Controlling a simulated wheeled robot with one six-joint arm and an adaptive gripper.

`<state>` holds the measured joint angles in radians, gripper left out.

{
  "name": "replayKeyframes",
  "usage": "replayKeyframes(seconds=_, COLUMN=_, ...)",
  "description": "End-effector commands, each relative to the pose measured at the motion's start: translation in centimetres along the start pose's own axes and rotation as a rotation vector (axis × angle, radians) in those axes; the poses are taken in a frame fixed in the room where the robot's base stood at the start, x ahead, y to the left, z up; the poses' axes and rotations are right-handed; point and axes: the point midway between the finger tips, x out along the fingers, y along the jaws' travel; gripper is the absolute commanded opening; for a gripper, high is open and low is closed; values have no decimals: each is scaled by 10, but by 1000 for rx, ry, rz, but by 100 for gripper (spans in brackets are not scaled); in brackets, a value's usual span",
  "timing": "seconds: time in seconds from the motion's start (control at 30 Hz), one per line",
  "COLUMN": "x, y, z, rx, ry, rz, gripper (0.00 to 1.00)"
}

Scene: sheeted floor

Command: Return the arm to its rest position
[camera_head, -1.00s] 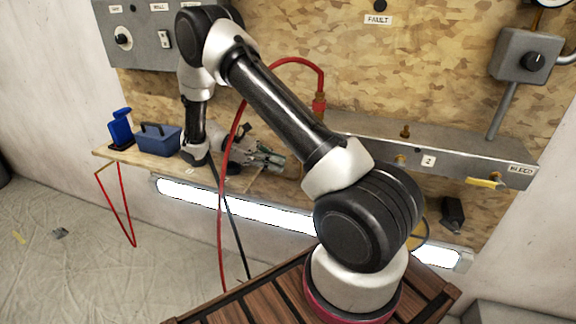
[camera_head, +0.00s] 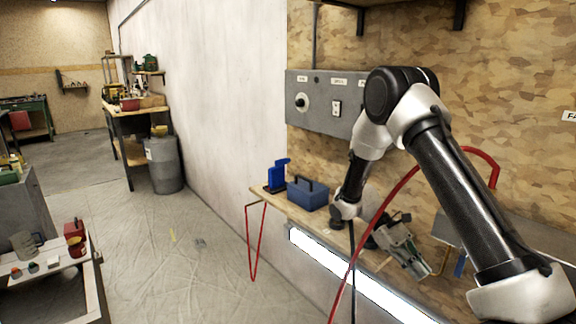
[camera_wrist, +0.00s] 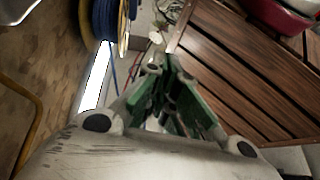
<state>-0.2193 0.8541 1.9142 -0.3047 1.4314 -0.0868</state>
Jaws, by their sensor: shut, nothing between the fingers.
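My gripper (camera_head: 424,270) hangs from my bent arm in front of the wall shelf, to the right of the blue toolbox, and points down and to the right. Its fingers are shut with nothing between them. In the wrist view its green-sided fingers (camera_wrist: 167,82) come together toward the top of the picture. My upper arm runs to the lower right of the head view, where the arm's base is out of frame.
The narrow shelf (camera_head: 262,196) holds a blue toolbox (camera_head: 308,194) and a blue stand (camera_head: 277,176). A bright light strip (camera_head: 350,283) runs below. A red hose (camera_head: 385,200) loops by my arm. The wrist view shows a blue reel (camera_wrist: 104,22). Open floor (camera_head: 205,265) lies left.

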Motion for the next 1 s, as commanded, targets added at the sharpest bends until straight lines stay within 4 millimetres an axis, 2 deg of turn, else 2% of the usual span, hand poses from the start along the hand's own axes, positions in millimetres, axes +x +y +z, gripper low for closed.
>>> replayKeyframes(seconds=0.17, x=-8, y=-13, z=41, rx=75, ry=206, rz=-68, gripper=0)
replayKeyframes(seconds=0.53, x=-20, y=-39, z=151, rx=278, ry=720, rz=-206, gripper=0)
replayKeyframes(seconds=0.8, x=-8, y=-58, z=225, rx=412, ry=1067, rz=-264, gripper=0)
replayKeyframes(seconds=1.0, x=5, y=-69, z=270, rx=487, ry=1268, rz=-262, gripper=0)
